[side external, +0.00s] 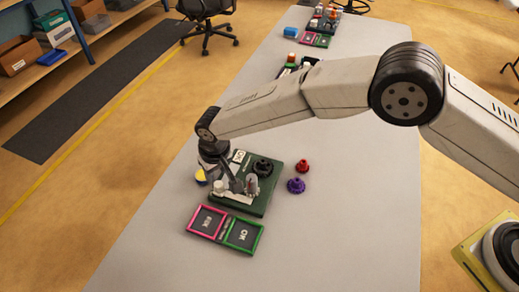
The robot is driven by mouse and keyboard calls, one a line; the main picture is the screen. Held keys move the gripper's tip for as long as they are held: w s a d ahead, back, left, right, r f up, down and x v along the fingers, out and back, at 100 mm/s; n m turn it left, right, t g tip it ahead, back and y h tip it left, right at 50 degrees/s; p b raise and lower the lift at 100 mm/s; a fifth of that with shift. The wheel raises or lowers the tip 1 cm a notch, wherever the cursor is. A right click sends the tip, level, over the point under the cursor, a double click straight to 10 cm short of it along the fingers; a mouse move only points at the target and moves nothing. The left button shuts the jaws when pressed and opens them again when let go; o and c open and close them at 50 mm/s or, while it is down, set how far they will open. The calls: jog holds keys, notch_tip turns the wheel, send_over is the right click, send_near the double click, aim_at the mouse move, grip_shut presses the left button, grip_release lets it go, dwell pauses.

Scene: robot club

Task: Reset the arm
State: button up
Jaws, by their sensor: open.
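My gripper (243,186) points down over the dark green board (257,203) on the grey table. It is open, with its fingers low over the board; I see nothing held between them. On the board stand a black gear-like part (262,167), a grey metal piece (252,183) and a pale piece (219,187). How close the fingers are to these pieces is hard to tell. My wrist hides the board's back left part.
A red knob-like part (302,166) and a purple one (296,185) lie right of the board. A yellow and blue piece (200,177) sits left. Pink (207,221) and green (243,235) framed trays lie in front. The table's right side (350,220) is clear.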

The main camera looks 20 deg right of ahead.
jog(key=shift+r, duration=0.1)
dwell(0.3)
jog(key=s+d+r, duration=0.1)
jog(key=d+r, duration=0.2)
jog(key=d, duration=0.4)
jog(key=s+d+r+m, duration=0.1)
jog(key=d+r, duration=0.3)
jog(key=d, duration=0.3)
jog(key=s+d+r, duration=0.1)
jog(key=d+r, duration=0.2)
jog(key=d, duration=0.5)
jog(key=s+d+r+m, duration=0.2)
jog(key=s+d, duration=1.3)
jog(key=s, duration=0.2)
jog(key=shift+d+r+t, duration=0.3)
jog(key=shift+r+t, duration=0.05)
jog(key=shift+t, duration=0.05)
